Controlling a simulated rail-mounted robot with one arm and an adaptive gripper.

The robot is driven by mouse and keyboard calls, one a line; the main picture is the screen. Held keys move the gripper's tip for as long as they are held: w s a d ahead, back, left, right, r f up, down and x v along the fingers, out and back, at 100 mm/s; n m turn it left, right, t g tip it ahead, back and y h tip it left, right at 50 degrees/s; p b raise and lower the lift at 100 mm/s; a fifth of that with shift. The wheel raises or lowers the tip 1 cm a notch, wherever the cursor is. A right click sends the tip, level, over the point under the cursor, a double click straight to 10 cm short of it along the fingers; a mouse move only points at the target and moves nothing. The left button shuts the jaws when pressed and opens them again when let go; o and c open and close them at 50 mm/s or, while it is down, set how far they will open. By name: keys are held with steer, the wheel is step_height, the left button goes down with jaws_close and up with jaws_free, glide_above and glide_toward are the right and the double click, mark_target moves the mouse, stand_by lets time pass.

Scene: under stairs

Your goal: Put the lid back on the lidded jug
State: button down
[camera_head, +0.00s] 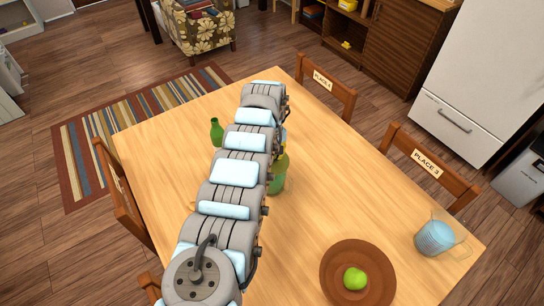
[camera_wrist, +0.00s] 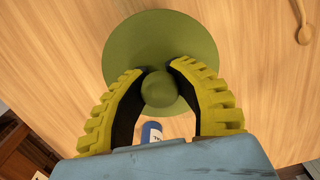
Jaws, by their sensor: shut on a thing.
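My gripper (camera_wrist: 160,80) is shut on the round knob of a green lid (camera_wrist: 160,35). The lid is a wide disc, with wooden table showing around it in the wrist view. In the head view my arm hides most of the gripper. A green shape (camera_head: 277,178) shows beside the arm there, and I cannot tell whether it is the lid or something below it. A clear jug with a handle and blue inside (camera_head: 436,238) stands at the table's right corner, apart from my gripper. I cannot tell if it is the lidded jug.
The wooden table (camera_head: 330,190) has a brown plate (camera_head: 328,275) with a green apple (camera_head: 355,279) at the front and a green bottle (camera_head: 216,132) left of my arm. A blue labelled item (camera_wrist: 152,132) and a wooden spoon (camera_wrist: 303,32) show in the wrist view. Chairs surround the table.

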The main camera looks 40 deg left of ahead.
steer(key=shift+c, duration=1.3)
jaws_free()
steer(key=shift+r, duration=0.1)
steer(key=shift+r+p, duration=2.95)
steer(key=shift+p, duration=0.15)
steer(key=shift+w+f, duration=0.1)
